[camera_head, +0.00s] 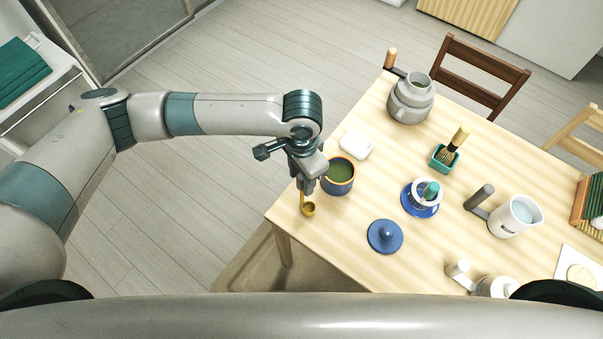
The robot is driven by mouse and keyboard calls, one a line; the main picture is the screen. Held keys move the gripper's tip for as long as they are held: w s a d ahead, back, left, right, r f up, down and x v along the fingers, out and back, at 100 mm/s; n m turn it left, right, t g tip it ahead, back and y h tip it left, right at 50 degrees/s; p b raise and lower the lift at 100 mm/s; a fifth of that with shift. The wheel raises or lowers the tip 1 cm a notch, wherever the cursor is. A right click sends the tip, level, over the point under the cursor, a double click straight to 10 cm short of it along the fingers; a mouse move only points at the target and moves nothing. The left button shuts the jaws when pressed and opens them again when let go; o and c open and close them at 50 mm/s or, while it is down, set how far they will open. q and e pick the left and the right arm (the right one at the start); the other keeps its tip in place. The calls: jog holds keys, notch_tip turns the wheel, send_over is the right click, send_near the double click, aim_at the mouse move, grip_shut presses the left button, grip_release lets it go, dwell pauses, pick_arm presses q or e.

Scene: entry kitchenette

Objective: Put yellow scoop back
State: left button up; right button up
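The yellow scoop (308,209) hangs below my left gripper (306,186), its small bowl low and its handle running up between the fingers. The gripper looks shut on the handle, at the left edge of the table. A dark canister with an orange rim (337,188) and green contents stands open just right of the gripper. A blue lid with a knob (385,237) lies apart from it on the table. My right gripper is out of view.
The wooden table (345,222) also bears a white block (356,145), a grey kettle (409,104), a green whisk holder (442,158), a blue saucer (420,211) with a cup, and a white pitcher (512,218). Bare table lies between the canister and lid.

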pick_arm(q)
jog(key=shift+f+b, duration=0.2)
jog(key=shift+b, duration=0.5)
jog(key=shift+r, duration=0.1)
jog(key=r, duration=0.1)
jog(key=r+b, duration=0.1)
jog(key=r, duration=0.1)
jog(key=r+b, duration=0.1)
jog(key=shift+w+a+r, duration=0.15)
jog(key=shift+a+r, duration=0.15)
notch_tip(320, 180, up, 13)
jog(key=b, duration=0.2)
